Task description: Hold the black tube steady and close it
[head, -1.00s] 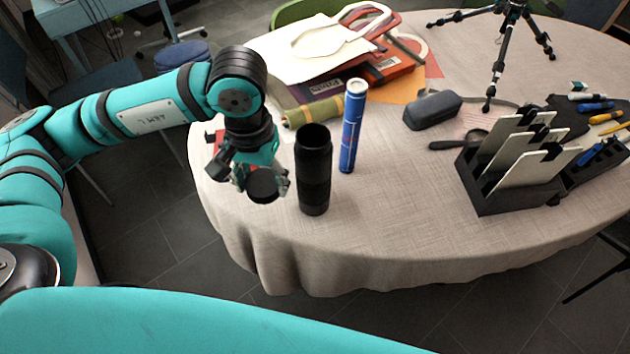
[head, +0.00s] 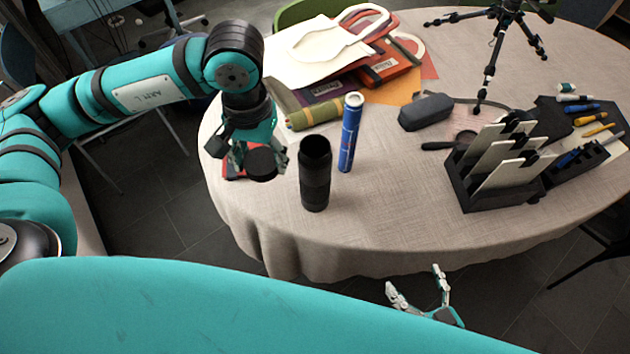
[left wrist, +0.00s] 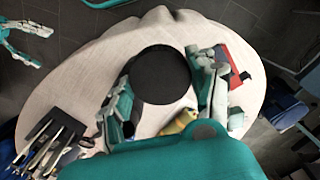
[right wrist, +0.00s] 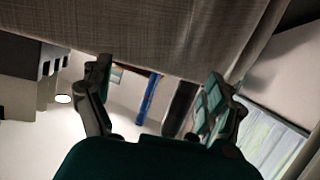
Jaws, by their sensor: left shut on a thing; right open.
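The black tube (head: 315,180) stands upright and open-topped near the table's front left edge. My left gripper (head: 262,160) is shut on a round black cap (head: 263,163), held just left of the tube near its upper part and apart from it. In the left wrist view the cap (left wrist: 160,75) sits between the fingers and hides most of what is beneath. My right gripper (head: 420,290) is open and empty, in front of the table's front edge. In the right wrist view its fingers (right wrist: 160,105) are spread, with a dark upright cylinder, probably the tube (right wrist: 180,108), beyond them.
A blue tube (head: 350,132) stands close right of the black tube. A green roll (head: 315,113) lies behind. A black holder with pale plates (head: 480,195), a grey case (head: 426,111) and a tripod (head: 490,60) stand to the right. The table's front middle (head: 400,220) is clear.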

